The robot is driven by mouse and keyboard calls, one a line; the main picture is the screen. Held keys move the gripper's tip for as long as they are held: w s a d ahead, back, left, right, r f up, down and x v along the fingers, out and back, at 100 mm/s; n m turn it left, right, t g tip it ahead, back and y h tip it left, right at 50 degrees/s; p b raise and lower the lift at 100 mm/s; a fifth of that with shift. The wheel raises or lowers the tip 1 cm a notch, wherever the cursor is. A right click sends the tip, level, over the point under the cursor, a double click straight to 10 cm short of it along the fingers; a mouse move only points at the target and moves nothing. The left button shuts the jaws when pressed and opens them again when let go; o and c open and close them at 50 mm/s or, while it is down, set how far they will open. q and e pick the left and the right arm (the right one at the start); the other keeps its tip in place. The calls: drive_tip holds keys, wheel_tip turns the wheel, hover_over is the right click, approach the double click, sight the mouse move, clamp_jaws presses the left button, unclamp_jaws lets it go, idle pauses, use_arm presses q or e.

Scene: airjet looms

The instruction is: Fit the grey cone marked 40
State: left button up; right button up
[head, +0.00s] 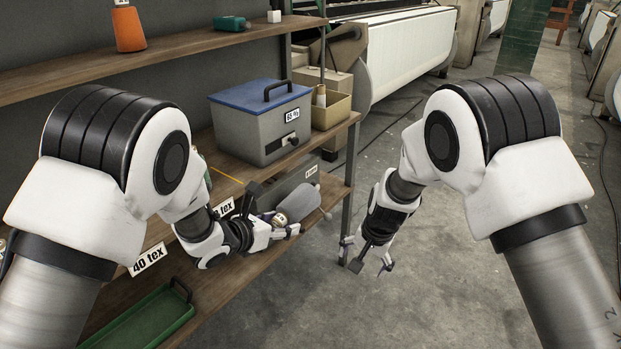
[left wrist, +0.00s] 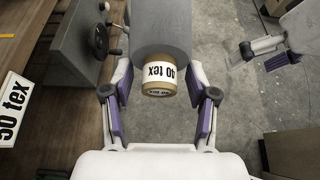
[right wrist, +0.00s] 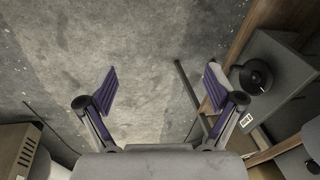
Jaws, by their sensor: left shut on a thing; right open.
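The grey cone (head: 305,206) is in my left gripper (head: 286,232), held in front of the lower shelf's edge. In the left wrist view the cone (left wrist: 163,38) lies between the two purple-padded fingers (left wrist: 158,112). Its tan tube end (left wrist: 158,88) faces the camera and carries a white tex label that looks like 40. The cone's far end is out of that view. My right gripper (head: 366,262) is open and empty, in the air right of the shelf. In the right wrist view its fingers (right wrist: 160,90) stand wide apart above bare floor.
The shelf edge bears a 40 tex sign (head: 148,260); a 50 tex sign (left wrist: 14,108) shows in the left wrist view. A grey box with a blue lid (head: 262,120), a tan bin (head: 331,110) and a green tray (head: 150,318) stand on shelves.

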drive_tip(key=w+a+r+y, duration=0.1)
drive_tip(key=w+a+r, duration=0.15)
drive_tip(key=r, duration=0.25)
drive_tip(key=w+a+r+y, duration=0.1)
drive_tip(key=w+a+r, duration=0.1)
drive_tip(key=a+r, duration=0.3)
drive_tip(key=y, duration=0.1)
approach(295, 204)
drive_tip(key=shift+t, duration=0.4)
drive_tip(key=x, duration=1.2)
drive_tip(key=shift+s+a+f, duration=0.1)
drive_tip(key=shift+s+f, duration=0.1)
drive_tip(key=shift+f, duration=0.25)
drive_tip(key=c, duration=1.5)
use_arm(q)
drive_tip(key=o, duration=1.3)
use_arm(e)
drive_tip(key=shift+c, duration=0.4)
